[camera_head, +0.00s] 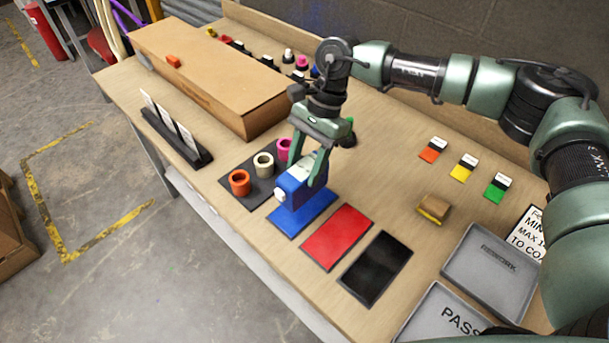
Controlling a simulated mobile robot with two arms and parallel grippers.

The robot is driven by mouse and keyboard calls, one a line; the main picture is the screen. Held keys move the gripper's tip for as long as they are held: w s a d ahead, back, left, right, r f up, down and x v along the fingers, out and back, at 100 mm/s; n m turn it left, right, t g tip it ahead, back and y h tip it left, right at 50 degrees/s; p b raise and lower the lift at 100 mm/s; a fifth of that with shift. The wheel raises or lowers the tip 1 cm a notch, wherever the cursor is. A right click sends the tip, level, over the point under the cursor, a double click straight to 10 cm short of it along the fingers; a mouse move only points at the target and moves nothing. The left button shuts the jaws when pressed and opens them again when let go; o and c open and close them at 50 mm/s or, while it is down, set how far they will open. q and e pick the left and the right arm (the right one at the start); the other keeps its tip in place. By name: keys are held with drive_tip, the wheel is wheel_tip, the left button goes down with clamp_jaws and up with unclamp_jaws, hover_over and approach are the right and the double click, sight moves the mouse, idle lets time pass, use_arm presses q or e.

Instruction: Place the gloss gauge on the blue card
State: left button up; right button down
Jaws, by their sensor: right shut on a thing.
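The gloss gauge (291,191) is a small blue box with a pale top and a white round part on its left side. My right gripper (314,177) is shut on it from above. The gauge is over the far left part of the blue card (306,219), whose near right part shows bare. I cannot tell whether the gauge touches the card or is just above it. The far part of the card is hidden by the gauge. My left gripper is not in view.
A red card (337,236) and a black card (376,268) lie to the right. A dark mat with orange (239,182), cream and pink rings is at left. A cardboard box (205,75) stands behind.

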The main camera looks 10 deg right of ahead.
drive_tip(key=shift+w+f, duration=0.1)
drive_tip(key=shift+f, duration=0.45)
wheel_tip(320, 180, down, 3)
drive_tip(key=shift+f+p, duration=0.15)
drive_tip(key=shift+p, duration=0.5)
drive_tip(key=shift+f, duration=0.3)
drive_tip(key=shift+f, duration=0.1)
drive_tip(key=shift+f+b, duration=0.1)
drive_tip(key=shift+b, duration=0.25)
drive_tip(key=c, duration=0.7)
unclamp_jaws()
